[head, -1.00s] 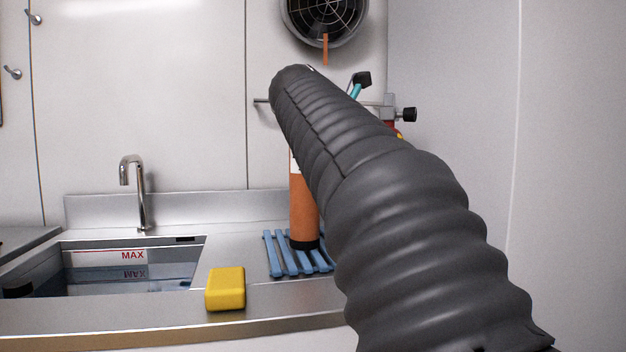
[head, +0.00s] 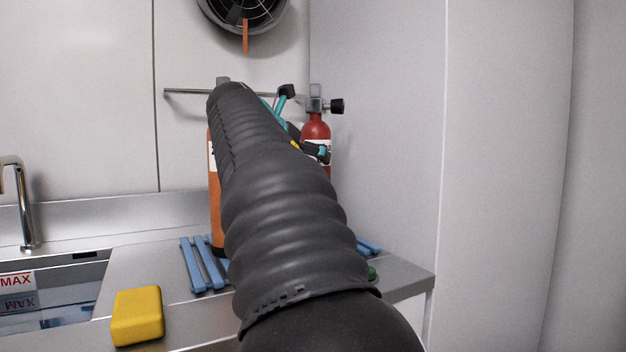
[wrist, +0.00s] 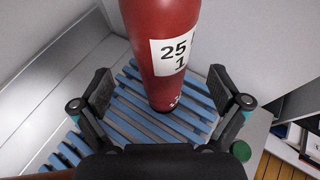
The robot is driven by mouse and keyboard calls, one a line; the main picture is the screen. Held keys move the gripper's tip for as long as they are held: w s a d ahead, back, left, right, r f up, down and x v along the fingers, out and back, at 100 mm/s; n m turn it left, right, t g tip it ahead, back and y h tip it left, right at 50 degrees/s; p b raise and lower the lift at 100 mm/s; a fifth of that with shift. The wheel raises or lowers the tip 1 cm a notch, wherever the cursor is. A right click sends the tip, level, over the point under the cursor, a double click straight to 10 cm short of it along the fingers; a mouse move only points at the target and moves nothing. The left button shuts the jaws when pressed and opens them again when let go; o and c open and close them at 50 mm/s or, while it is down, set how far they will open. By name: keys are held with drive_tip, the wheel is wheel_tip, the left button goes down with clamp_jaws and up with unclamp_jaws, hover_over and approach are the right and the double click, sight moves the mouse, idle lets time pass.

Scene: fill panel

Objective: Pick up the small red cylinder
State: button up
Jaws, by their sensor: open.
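The small red cylinder (head: 316,130) stands upright at the back right of the counter, with a grey valve and black knob on top. In the wrist view the red cylinder (wrist: 163,25) has a white label reading "25 1" and its base is on the blue slatted rack (wrist: 128,118). My gripper (wrist: 160,78) is open, with one finger to each side of the cylinder in that picture and gaps on both sides. In the head view my gripper (head: 303,121) overlaps the cylinder's left side. My arm hides its lower part.
A taller orange cylinder (head: 215,200) stands left of the red one, partly behind my arm. A yellow block (head: 137,316) lies on the counter near the sink (head: 70,310). A wall (head: 385,150) is close on the right. A green round thing (wrist: 241,151) is near the rack.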

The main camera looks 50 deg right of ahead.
drive_tip(key=shift+b+x, duration=0.45)
drive_tip(key=shift+x, duration=2.55)
drive_tip(key=shift+s+a+f, duration=0.1)
drive_tip(key=c, duration=1.9)
drive_tip(key=shift+r, duration=0.25)
